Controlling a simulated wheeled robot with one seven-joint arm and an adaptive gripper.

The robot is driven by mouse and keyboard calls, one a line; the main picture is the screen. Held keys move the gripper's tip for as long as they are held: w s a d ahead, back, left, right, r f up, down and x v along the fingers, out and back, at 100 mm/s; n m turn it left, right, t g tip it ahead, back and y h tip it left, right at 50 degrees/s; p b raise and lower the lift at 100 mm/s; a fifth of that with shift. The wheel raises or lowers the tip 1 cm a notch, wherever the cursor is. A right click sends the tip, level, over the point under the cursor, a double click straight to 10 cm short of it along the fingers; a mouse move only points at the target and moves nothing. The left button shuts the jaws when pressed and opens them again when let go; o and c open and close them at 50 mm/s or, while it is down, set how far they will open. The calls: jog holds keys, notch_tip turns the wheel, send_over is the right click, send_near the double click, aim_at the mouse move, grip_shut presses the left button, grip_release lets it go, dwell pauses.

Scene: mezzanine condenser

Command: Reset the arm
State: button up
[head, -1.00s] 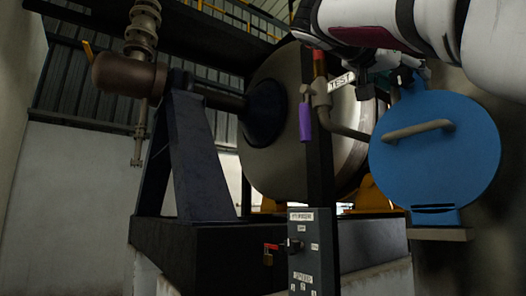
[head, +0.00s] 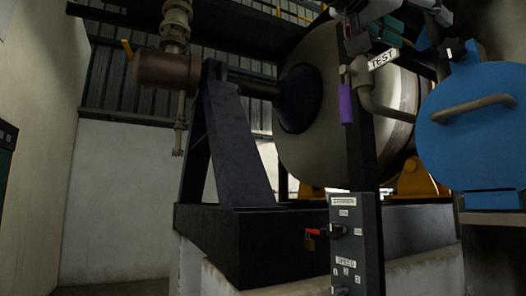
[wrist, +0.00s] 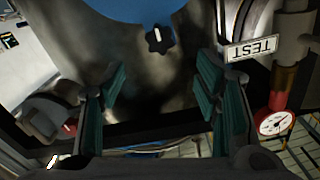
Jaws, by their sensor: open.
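My gripper shows at the top right of the head view (head: 412,22), partly cut by the top edge, near the TEST label and above left of the blue round cover. In the wrist view my gripper (wrist: 163,78) is open, with teal pads wide apart and nothing held between them. A black star knob (wrist: 160,40) and the edge of a blue disc (wrist: 135,8) show beyond the fingers. Most of my arm is outside the head view.
A valve with a purple handle (head: 346,104) and a TEST label (head: 384,59) sits on a dark post. The blue cover (head: 475,140) is at right. A large drum (head: 312,150) fills the middle.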

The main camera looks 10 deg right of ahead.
dwell(0.4)
notch_tip(320, 180, down, 31)
jog(key=s+n+g+y, duration=0.2)
jog(key=n+y, duration=0.6)
jog(key=n, duration=0.4)
jog(key=s+a+f+n+g+y, duration=0.1)
jog(key=s+a+f+n+y, duration=0.3)
jog(key=f, duration=0.6)
jog(key=s+a+f+m+g+y, duration=0.1)
jog(key=s+a+f+g+y, duration=0.1)
jog(key=s+f, duration=0.6)
jog(key=s+a+f+n+g+y, duration=0.1)
jog(key=s+a+f+n+y, duration=0.2)
jog(key=f, duration=0.8)
notch_tip(320, 180, up, 29)
jog(key=s+t+p, duration=0.1)
jog(key=t+p, duration=0.3)
jog(key=p, duration=2.3)
jog(key=shift+d+f+m, duration=0.2)
jog(key=shift+d+m, duration=0.1)
jog(key=shift+m, duration=0.1)
